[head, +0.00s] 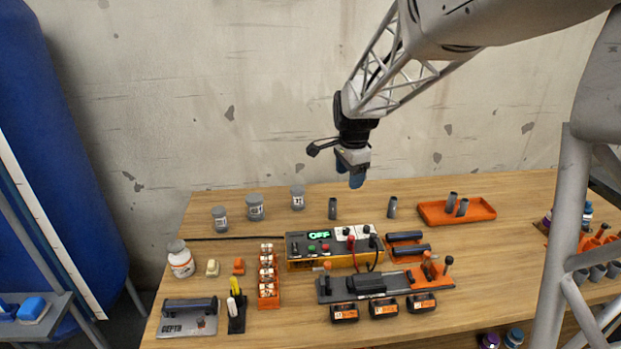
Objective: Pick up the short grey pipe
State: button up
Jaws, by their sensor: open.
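Several dark grey pipes stand at the back of the wooden bench in the head view. One pipe (332,208) stands alone behind the control box, and another pipe (392,207) stands to its right. Two more, a left pipe (451,203) and a right pipe (463,207), are in the orange tray (483,215). They look close in length, and I cannot tell for sure which is the short one. My gripper (350,177) is open, with blue fingertips pointing down. It is above the back of the bench, between the two lone pipes in the picture, and appears empty.
A control box (300,262) reading OFF, with knobs and cables, sits in front of the lone pipes. Grey lidded jars (255,207) stand to the left. A clamp fixture (335,291) and orange-black blocks (383,309) lie nearer. The wall is behind.

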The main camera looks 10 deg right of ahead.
jog(key=w+f+m, duration=0.5)
jog(key=w+f, duration=0.3)
jog(key=w, duration=0.4)
jog(key=m+g, duration=0.1)
jog(key=m, duration=0.3)
send_over(333, 200)
notch_tip(333, 200, down, 10)
jog(key=shift+w, duration=0.15)
jog(key=shift+f, duration=0.15)
jog(key=shift+f, duration=1.15)
jog(key=shift+f, duration=0.15)
jog(key=shift+f, duration=2.45)
